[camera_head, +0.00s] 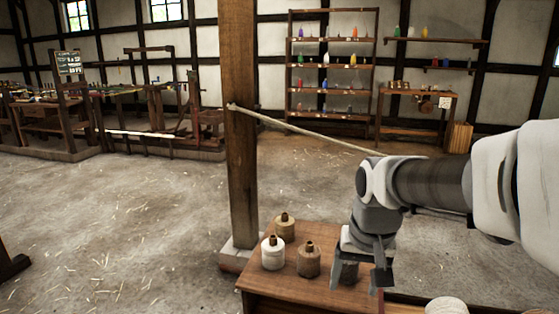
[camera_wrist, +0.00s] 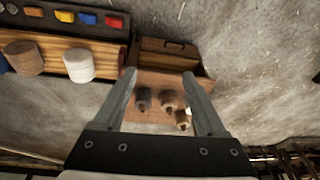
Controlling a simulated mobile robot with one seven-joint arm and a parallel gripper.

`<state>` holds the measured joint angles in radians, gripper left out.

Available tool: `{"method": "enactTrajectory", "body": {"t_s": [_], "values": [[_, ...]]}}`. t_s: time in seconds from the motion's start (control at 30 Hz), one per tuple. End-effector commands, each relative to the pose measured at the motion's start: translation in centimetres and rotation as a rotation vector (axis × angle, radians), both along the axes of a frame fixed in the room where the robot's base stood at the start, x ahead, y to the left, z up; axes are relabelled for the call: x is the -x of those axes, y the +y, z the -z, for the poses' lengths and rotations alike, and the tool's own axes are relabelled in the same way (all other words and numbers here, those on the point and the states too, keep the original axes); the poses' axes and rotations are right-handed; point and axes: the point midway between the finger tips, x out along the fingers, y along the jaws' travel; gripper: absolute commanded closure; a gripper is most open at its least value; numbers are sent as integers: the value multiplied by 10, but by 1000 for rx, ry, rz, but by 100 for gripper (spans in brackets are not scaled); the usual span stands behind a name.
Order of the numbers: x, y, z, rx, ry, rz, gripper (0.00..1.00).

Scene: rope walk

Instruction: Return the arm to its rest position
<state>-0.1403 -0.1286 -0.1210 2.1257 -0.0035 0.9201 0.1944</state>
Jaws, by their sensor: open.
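My gripper (camera_head: 357,282) hangs from the arm at the right of the head view, pointing down over the right part of a small wooden table (camera_head: 290,290). Its two fingers stand apart in the wrist view (camera_wrist: 159,75), with nothing held between them. On the table are a tan spool (camera_head: 284,227), a white spool (camera_head: 273,256) and a brown spool (camera_head: 308,262), all upright and to the left of the gripper. The wrist view shows small spools (camera_wrist: 167,101) beyond the palm, apart from the fingers. The gripper hides part of the tabletop.
A wooden post (camera_head: 240,130) stands behind the table, with a rope (camera_head: 300,128) running from it towards my arm. Whether they touch is unclear. A white cylinder (camera_wrist: 78,65) and coloured blocks (camera_wrist: 64,16) lie left in the wrist view. Open floor (camera_head: 120,220) lies left.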

Motion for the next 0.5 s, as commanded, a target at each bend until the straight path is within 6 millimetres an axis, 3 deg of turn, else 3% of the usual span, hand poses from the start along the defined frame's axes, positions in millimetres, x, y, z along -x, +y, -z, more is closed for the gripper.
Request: {"method": "enactTrajectory", "body": {"t_s": [0.2,0.5], "values": [[56,-4,-26,5,-110,-63,26],[117,-6,-32,53,-232,-135,26]]}}
